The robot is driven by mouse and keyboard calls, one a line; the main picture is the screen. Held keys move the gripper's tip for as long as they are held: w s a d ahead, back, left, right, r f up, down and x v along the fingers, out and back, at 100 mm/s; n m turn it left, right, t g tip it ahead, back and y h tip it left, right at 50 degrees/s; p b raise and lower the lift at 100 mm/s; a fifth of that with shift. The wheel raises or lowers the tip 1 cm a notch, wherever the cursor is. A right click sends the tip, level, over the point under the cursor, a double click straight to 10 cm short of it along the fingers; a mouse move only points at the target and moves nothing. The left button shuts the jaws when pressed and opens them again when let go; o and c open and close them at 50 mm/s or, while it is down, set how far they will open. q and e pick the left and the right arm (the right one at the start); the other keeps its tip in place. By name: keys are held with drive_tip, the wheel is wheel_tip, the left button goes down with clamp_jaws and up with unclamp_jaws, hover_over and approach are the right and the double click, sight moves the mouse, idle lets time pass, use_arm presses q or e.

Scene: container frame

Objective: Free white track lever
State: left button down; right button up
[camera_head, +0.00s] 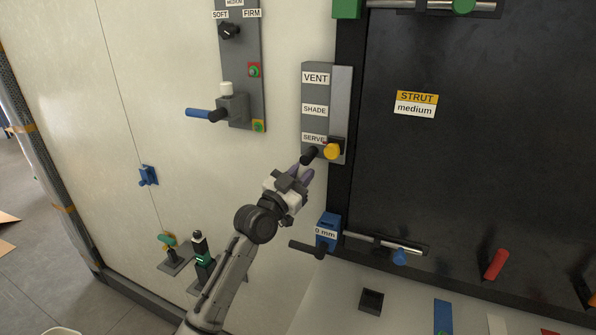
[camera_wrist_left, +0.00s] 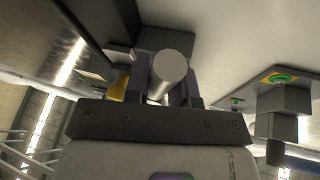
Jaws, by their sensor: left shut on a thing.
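My left gripper (camera_head: 301,173) is at the lower end of the grey panel (camera_head: 340,105) labelled VENT, SHADE and a partly covered SERVE. In the left wrist view the handle's pale round end (camera_wrist_left: 173,66) shows between the two fingers. A white cap (camera_head: 226,88) stands on a grey block with a blue handle (camera_head: 198,113) on another panel, up and left of the gripper. I cannot tell which part is the white track lever. My right gripper is not in view.
A blue block (camera_head: 327,231) marked 0 mm and a metal rail (camera_head: 375,241) lie below right of the gripper. A red handle (camera_head: 497,264) is on the dark panel (camera_head: 480,160). The pale wall (camera_head: 110,80) left of the gripper has free room.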

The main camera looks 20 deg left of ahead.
use_arm(q)
drive_tip(key=shift+d+f+n+t+y+p, duration=0.1)
drive_tip(key=shift+d+n+t+y+p, duration=0.15)
drive_tip(key=shift+n, duration=0.4)
drive_tip(key=shift+d+r+n+t+y+p, duration=0.1)
drive_tip(key=shift+n+y+p, duration=0.1)
drive_tip(key=shift+n+y, duration=0.3)
drive_tip(key=shift+d+f+n+t+y+p, duration=0.1)
drive_tip(key=shift+d+n+t+y+p, duration=0.1)
drive_tip(key=shift+n, duration=0.85)
drive_tip(key=c, duration=1)
unclamp_jaws()
drive_tip(key=shift+d, duration=0.1)
drive_tip(key=shift+o, duration=0.2)
drive_tip(key=shift+s, duration=0.1)
